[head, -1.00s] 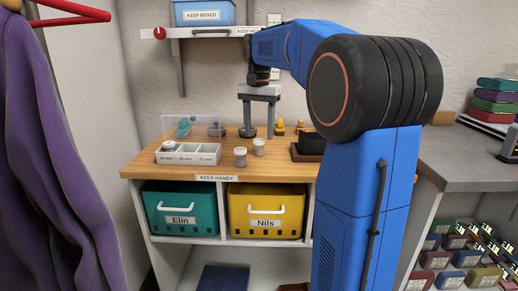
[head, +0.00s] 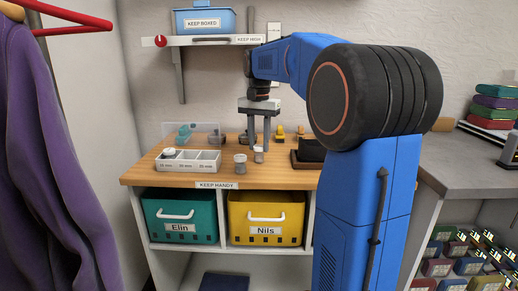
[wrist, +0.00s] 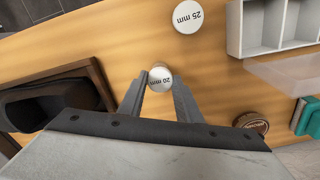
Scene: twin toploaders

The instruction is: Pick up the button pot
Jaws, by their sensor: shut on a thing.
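The button pot (wrist: 161,77) is a small round pot with a white lid marked "20 mm". In the wrist view it sits between the two fingertips of my gripper (wrist: 160,86), which is shut on it. In the head view the pot (head: 258,155) is on the wooden worktop, below my gripper (head: 259,145), whose fingers point straight down. A second pot (wrist: 187,16), marked "25 mm", stands apart from it; it also shows in the head view (head: 240,164).
A white three-compartment tray (head: 187,168) with a pot in its left compartment is at left. A dark brown-framed tray (wrist: 100,84) lies beside my gripper. A brown-lidded tin (wrist: 251,122) and teal items (head: 184,130) stand behind. A shelf (head: 215,40) hangs above.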

